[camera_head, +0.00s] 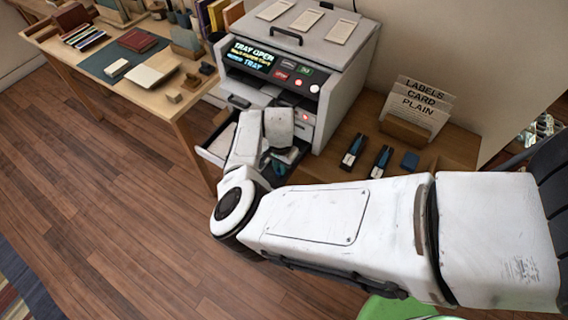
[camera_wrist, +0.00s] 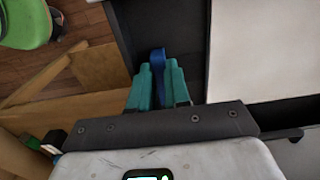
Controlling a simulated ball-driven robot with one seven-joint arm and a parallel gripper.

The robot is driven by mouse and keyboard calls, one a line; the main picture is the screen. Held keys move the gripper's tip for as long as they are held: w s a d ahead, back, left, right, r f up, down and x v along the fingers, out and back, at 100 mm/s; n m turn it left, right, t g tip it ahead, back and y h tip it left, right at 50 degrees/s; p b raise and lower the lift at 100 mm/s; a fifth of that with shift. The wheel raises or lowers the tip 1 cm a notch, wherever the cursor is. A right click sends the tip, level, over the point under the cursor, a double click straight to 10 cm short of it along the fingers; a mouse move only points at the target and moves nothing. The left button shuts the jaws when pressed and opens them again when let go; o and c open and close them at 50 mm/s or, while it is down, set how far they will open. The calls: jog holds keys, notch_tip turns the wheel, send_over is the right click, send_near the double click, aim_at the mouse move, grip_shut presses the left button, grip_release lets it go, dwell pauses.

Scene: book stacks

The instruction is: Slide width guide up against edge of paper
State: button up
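The printer (camera_head: 338,100) has its lower paper tray (camera_head: 207,154) pulled open, and its screen reads "TRAY OPEN". White paper (camera_wrist: 265,45) lies in the tray on the right of the wrist view. The blue width guide (camera_wrist: 158,57) stands on the dark tray floor left of the paper, with a strip of dark floor between them. My gripper (camera_wrist: 157,72) has teal fingers on both sides of the guide, close against it, and looks shut on it. In the head view my arm hides most of the tray and the guide.
A wooden desk (camera_head: 62,66) with books stands at left. A green seat (camera_wrist: 25,22) shows at the wrist view's upper left.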

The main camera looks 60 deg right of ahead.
grip_shut()
